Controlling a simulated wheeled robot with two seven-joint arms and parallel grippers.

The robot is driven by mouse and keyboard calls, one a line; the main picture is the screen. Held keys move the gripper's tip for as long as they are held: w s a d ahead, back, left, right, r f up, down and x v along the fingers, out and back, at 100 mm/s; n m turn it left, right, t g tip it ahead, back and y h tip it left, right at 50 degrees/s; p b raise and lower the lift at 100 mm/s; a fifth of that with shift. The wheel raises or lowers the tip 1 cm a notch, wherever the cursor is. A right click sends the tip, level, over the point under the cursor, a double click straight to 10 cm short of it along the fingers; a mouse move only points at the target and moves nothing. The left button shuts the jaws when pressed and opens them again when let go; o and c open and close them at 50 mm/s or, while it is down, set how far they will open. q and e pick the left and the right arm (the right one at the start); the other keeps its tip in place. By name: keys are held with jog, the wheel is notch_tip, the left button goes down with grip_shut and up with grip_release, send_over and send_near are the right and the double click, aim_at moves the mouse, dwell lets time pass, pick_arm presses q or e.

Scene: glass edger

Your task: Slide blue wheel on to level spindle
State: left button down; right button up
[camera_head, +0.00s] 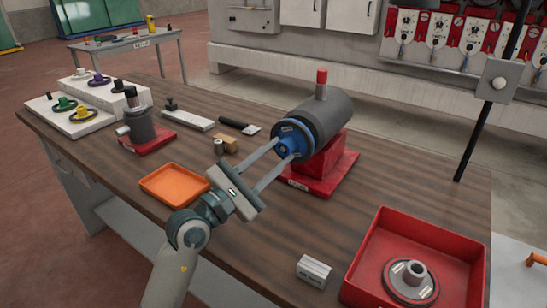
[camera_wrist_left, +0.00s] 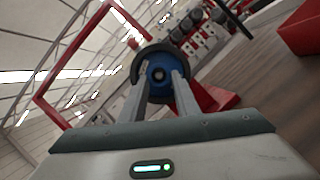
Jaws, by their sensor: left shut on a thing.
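A blue wheel (camera_head: 303,137) is at the near end of a grey cylindrical motor housing (camera_head: 328,115) on a red base (camera_head: 338,172). My left gripper (camera_head: 284,150) reaches in from the left, with its two long fingers shut on the blue wheel's hub. In the left wrist view the blue wheel (camera_wrist_left: 158,75) sits between the fingertips, with a dark rim around it. The wheel's face is turned toward my gripper. The spindle is hidden behind the wheel, so I cannot tell how far the wheel is on it. My right gripper is not in view.
A red tray (camera_head: 364,270) with a grey wheel (camera_head: 408,280) stands at the front right. An orange tray (camera_head: 174,184), a small grey block (camera_head: 313,271) and an upright grey motor (camera_head: 139,125) are on the table. White stands (camera_head: 70,128) with coloured wheels are at the left.

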pick_arm(q)
jog(key=shift+w+d, duration=0.5)
jog(key=shift+w, duration=0.2)
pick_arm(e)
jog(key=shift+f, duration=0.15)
pick_arm(q)
jog(key=c, duration=1.3)
grip_release()
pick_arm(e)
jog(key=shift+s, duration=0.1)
pick_arm(q)
jog(key=shift+b+v, duration=1.9)
jog(key=shift+v, duration=6.8)
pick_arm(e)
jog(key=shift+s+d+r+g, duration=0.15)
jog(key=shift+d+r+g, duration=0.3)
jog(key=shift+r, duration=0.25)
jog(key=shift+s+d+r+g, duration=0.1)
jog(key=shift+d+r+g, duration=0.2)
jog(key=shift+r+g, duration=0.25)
pick_arm(q)
jog(key=shift+s, duration=0.1)
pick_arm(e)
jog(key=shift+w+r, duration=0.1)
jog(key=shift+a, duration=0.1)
